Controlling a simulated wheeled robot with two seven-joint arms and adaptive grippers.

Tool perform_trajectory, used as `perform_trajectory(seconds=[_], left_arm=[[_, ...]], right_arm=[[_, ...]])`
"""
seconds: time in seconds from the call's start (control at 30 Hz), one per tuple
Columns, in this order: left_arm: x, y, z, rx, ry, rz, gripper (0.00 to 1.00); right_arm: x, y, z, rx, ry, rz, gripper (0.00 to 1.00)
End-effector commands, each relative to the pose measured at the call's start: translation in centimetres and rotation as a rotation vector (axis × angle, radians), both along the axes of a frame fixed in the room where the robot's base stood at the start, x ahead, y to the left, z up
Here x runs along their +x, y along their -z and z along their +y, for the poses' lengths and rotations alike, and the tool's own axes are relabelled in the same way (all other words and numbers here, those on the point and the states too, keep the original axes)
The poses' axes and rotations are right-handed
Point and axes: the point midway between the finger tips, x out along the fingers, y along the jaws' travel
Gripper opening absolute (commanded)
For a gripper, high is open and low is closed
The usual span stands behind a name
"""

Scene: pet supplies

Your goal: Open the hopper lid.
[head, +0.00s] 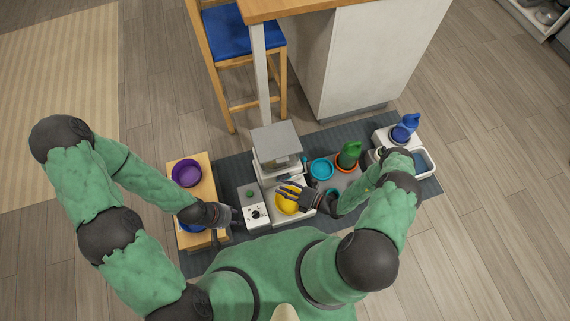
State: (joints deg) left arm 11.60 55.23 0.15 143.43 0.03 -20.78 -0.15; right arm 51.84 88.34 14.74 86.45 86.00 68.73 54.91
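The feeder's hopper (281,163) stands in the middle of the mat. Its grey square lid (276,138) lies over the top and looks closed. A yellow bowl (288,205) sits in the feeder's white base in front of the hopper. My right gripper (279,190) is over the yellow bowl, in front of the hopper and apart from the lid; its fingers are spread and hold nothing visible. My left gripper (237,217) is beside the white control box, left of the feeder and away from the lid. Its fingers are too small to read.
The control box (256,214) has a dial and a green button. A wooden stand (190,164) with a purple bowl (186,173) is at left. A teal bowl (321,168), green scoop (349,154) and blue scoop (405,128) are at right. A chair (240,32) and counter stand behind.

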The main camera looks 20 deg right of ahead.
Motion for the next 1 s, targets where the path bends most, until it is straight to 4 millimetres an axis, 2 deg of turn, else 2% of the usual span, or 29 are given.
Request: perform_trajectory(seconds=[0.03,0.13,0.2,0.3,0.47,0.8,1.0], left_arm=[[0.0,0.5,0.0,0.0,-0.001,-0.001,0.4],[0.0,0.8,0.0,0.0,-0.001,-0.001,0.4],[0.0,0.9,0.0,0.0,-0.001,-0.001,0.4],[0.0,1.0,0.0,0.0,-0.001,-0.001,0.4],[0.0,1.3,0.0,0.0,0.0,-0.001,0.4],[0.0,2.7,0.0,0.0,0.0,0.0,0.4],[0.0,3.3,0.0,0.0,0.0,0.0,0.4]], right_arm=[[0.9,1.3,-1.9,0.058,0.118,0.023,0.39],[2.0,2.4,-5.2,0.146,0.296,0.041,0.39],[2.4,2.8,-6.8,0.183,0.372,0.042,0.39],[2.8,3.1,-7.9,0.21,0.428,0.042,0.39],[4.0,3.1,-7.6,0.215,0.436,0.039,0.39],[9.1,3.2,-5.1,0.214,0.432,0.038,0.39],[11.4,3.1,-4.0,0.213,0.432,0.039,0.39]])
